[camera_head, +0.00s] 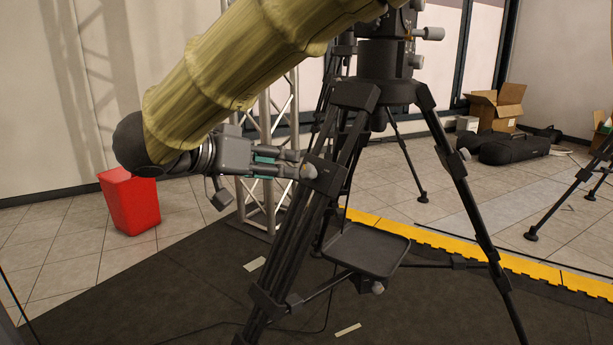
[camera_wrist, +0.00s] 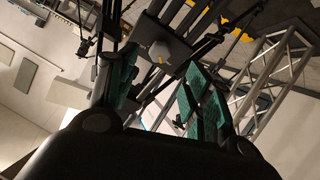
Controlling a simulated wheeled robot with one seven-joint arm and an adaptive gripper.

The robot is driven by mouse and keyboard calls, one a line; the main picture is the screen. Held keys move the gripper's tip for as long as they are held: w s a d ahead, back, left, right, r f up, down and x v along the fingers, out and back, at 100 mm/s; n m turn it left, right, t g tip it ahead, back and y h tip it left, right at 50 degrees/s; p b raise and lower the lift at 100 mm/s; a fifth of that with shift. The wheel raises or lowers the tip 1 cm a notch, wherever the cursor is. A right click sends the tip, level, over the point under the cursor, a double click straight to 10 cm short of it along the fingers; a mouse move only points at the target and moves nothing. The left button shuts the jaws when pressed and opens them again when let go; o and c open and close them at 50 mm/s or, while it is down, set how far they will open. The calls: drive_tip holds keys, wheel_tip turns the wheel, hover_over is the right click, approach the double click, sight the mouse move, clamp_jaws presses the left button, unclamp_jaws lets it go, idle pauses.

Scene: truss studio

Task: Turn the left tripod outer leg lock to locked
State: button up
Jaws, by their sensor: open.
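The black tripod (camera_head: 372,92) stands in the middle of the head view, its legs spread. On its left front leg (camera_head: 288,235) is a small grey lock knob (camera_head: 308,171) with an orange mark. The knob (camera_wrist: 159,52) also shows in the wrist view, ahead of my fingers, with the orange mark on its face. My gripper (camera_head: 294,163) points right at this knob, close to it. In the wrist view my gripper (camera_wrist: 163,72) is open, with green pads on both sides and nothing held between them. I cannot tell whether a fingertip touches the knob or leg.
A tray (camera_head: 368,252) sits low between the tripod legs. Another knob (camera_head: 464,154) is on the right leg. A metal truss (camera_head: 262,200) stands behind my gripper. A red bin (camera_head: 130,200) is at left; cardboard boxes (camera_head: 494,108) and a black case (camera_head: 514,148) lie at back right.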

sight(305, 169)
drive_tip(key=b+x, duration=0.2)
drive_tip(key=x, duration=0.3)
drive_tip(key=shift+d+f+b, duration=0.1)
drive_tip(key=shift+f+b, duration=0.1)
drive_tip(key=shift+b, duration=0.1)
drive_tip(key=shift+b+x, duration=0.5)
drive_tip(key=shift+x, duration=0.65)
drive_tip(key=shift+r, duration=0.2)
drive_tip(key=c, duration=1)
